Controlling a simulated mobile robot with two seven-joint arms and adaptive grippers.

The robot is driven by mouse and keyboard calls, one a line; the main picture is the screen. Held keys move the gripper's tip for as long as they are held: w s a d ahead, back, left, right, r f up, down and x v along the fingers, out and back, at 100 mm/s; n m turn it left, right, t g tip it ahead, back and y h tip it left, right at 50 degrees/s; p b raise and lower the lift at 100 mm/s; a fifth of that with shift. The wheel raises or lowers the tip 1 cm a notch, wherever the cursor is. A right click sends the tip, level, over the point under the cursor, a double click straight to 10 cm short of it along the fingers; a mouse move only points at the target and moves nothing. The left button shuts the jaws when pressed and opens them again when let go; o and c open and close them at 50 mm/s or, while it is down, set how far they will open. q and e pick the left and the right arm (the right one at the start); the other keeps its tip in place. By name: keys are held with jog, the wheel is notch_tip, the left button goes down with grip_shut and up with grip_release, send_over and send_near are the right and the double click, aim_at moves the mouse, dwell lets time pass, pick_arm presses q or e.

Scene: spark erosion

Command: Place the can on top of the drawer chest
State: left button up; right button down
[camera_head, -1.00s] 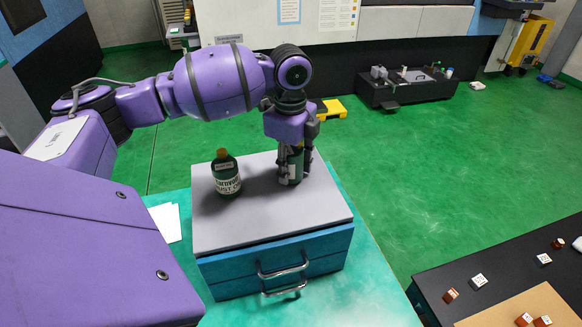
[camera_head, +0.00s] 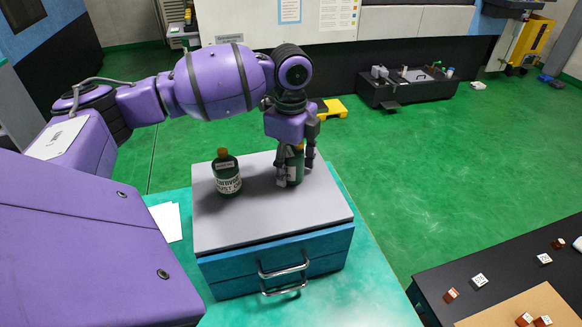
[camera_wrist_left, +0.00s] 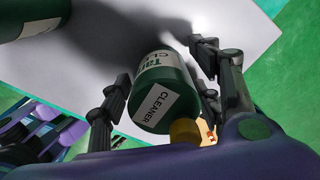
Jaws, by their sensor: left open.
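The green can (camera_head: 295,170) stands upright on the grey top of the drawer chest (camera_head: 235,228), towards its back right. In the left wrist view the can (camera_wrist_left: 160,90) has a white label reading "CLEANER" and a yellowish cap. My left gripper (camera_head: 295,178) is open around the can. In the left wrist view its fingers stand on both sides, with a gap visible on the left side. The fingers hide part of the can in the head view.
A dark green bottle (camera_head: 227,178) with an orange cap stands on the chest top, left of the can. The chest sits on a teal table (camera_head: 370,290) with white paper (camera_head: 166,222) at left. A black table (camera_head: 440,283) with small blocks is at lower right.

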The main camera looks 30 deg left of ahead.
aim_at(291, 151)
pick_arm(q)
notch_tip(291, 151, up, 12)
jog(key=shift+f, duration=0.25)
dwell(0.3)
